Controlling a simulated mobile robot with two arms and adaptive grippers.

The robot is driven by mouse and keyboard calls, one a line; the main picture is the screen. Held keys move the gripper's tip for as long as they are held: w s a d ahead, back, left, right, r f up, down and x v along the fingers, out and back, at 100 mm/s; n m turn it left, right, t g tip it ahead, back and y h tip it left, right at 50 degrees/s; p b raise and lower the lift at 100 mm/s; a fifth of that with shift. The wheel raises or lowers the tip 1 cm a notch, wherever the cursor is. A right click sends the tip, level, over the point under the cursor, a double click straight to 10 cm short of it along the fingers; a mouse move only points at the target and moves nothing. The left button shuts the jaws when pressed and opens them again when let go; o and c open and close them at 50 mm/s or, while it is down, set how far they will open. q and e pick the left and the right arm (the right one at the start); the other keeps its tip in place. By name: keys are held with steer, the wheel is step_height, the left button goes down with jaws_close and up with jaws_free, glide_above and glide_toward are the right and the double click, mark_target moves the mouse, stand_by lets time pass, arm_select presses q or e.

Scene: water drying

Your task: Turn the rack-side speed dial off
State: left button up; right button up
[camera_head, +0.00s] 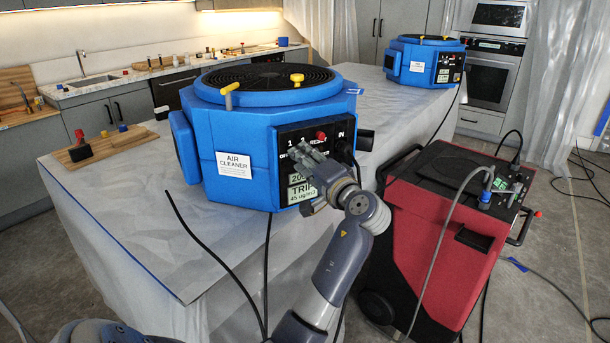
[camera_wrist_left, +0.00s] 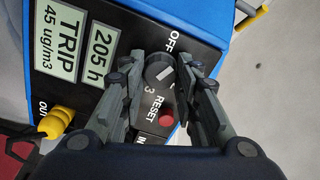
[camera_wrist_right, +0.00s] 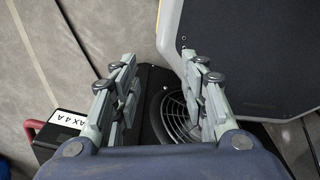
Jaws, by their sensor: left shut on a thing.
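The near blue air cleaner (camera_head: 240,130) stands on the covered table, its black control panel (camera_wrist_left: 200,30) facing my left arm. In the left wrist view, a round black speed dial (camera_wrist_left: 158,71) sits between the fingertips of my left gripper (camera_wrist_left: 163,68), close to the OFF and 3 labels. That gripper is shut on the dial; its pointer setting is hard to read. In the head view my left gripper (camera_head: 308,158) covers the dial. My right gripper (camera_wrist_right: 165,68) is open and empty in the right wrist view.
A red RESET button (camera_wrist_left: 166,121) and a yellow plug (camera_wrist_left: 54,122) are close to the dial. A second blue air cleaner (camera_head: 425,60) stands farther back. A red machine (camera_head: 440,240) with hoses is at right. A round fan grille (camera_wrist_right: 178,115) lies beyond my right fingers.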

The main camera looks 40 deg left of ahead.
arm_select(q)
steer(key=shift+f+n+b, duration=0.15)
steer(key=shift+n+b, duration=2.55)
steer(key=shift+b, duration=0.25)
steer(key=o, duration=1.1)
steer(key=shift+c, duration=0.2)
steer(key=v, duration=1.2)
steer(key=shift+w, duration=0.1)
